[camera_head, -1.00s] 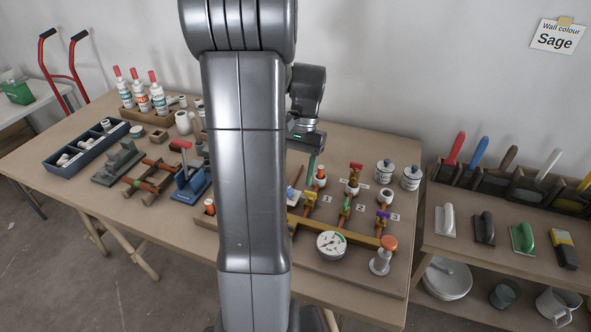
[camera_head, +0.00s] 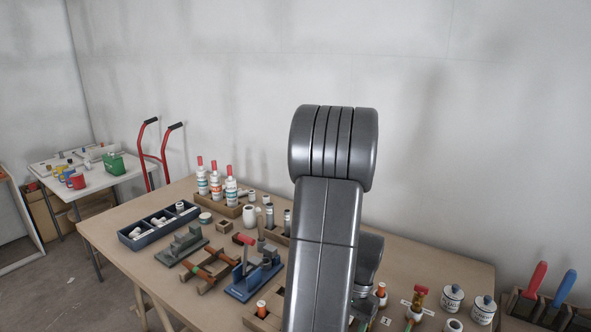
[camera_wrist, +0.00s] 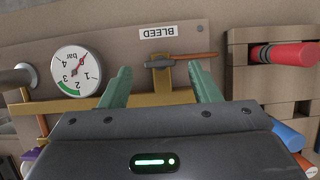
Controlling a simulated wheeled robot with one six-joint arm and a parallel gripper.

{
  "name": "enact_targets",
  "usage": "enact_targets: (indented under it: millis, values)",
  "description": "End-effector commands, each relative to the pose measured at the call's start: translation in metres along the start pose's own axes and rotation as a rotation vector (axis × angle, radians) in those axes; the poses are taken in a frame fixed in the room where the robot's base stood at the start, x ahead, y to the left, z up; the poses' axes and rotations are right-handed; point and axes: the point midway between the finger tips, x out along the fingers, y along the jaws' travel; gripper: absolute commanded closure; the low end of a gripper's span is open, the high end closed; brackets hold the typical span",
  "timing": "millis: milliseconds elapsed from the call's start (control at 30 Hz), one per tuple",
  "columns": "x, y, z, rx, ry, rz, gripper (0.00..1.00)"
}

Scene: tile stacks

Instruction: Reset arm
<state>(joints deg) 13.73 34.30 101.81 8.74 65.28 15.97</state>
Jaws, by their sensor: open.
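My gripper (camera_wrist: 160,90) shows in the wrist view as two green fingers spread apart with nothing between them. Whether the fingers touch the fitting I cannot tell.
On the bench are a blue tray (camera_head: 160,222), red-capped bottles (camera_head: 216,184), a blue vice-like tool (camera_head: 252,279) and two white lidded jars (camera_head: 452,298). A red hand truck (camera_head: 152,158) and a white side table (camera_head: 90,182) stand at the left. The wall behind is bare.

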Motion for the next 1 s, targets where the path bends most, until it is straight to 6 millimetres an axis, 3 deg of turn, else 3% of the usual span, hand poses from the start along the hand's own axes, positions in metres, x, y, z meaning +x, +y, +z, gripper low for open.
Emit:
enact_targets:
  millis: [233, 633, 833, 1000]
  values:
    - [0.025, 0.000, 0.001, 0.000, -0.001, 0.000, 0.44]
    - [0.026, 0.000, 0.000, -0.013, 0.001, 0.005, 0.44]
    - [0.013, 0.000, -0.001, 0.000, 0.004, -0.002, 0.44]
    - [-0.017, 0.000, -0.001, 0.001, 0.006, -0.003, 0.44]
